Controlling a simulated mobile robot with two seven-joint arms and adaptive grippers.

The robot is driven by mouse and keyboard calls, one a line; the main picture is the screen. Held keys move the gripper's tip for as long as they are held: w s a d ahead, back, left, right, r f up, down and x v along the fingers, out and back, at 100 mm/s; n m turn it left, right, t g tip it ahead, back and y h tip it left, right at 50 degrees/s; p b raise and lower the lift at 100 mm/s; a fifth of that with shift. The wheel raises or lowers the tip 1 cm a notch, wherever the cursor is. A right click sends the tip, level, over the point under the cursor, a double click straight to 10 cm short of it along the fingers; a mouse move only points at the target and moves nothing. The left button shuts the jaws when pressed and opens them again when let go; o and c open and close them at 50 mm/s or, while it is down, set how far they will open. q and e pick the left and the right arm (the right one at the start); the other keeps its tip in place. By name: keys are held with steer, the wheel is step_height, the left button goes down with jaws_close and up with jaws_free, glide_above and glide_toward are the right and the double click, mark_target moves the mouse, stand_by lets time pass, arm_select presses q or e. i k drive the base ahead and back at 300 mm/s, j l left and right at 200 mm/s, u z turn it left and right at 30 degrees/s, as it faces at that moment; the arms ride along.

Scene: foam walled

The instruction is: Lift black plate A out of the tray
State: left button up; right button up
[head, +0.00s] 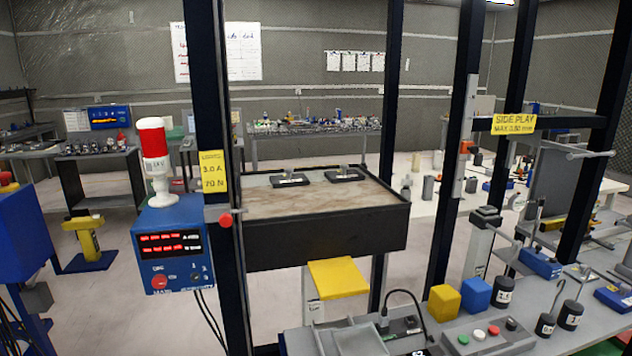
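A large black-walled tray (330,241) with a brownish, cloudy surface inside stands in the middle of the head view, behind dark upright posts. Two black plates are at its far side, each with a small grey piece on top: a left plate (283,183) and a right plate (351,178). I cannot read any letter on them, so I cannot tell which is plate A. They lie apart from each other. Neither of my grippers is in view.
Dark posts (391,130) frame the tray. A blue control box (173,262) with a red-and-white lamp (154,150) stands at the left. A yellow flap (337,279) is below the tray front. A grey bench (590,318) with blocks and weights fills the lower right.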

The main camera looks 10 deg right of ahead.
mark_target(287, 180)
steer(key=z, duration=1.5)
steer(key=j+z, duration=0.4)
steer(key=j, duration=0.4)
steer(key=i, duration=0.05)
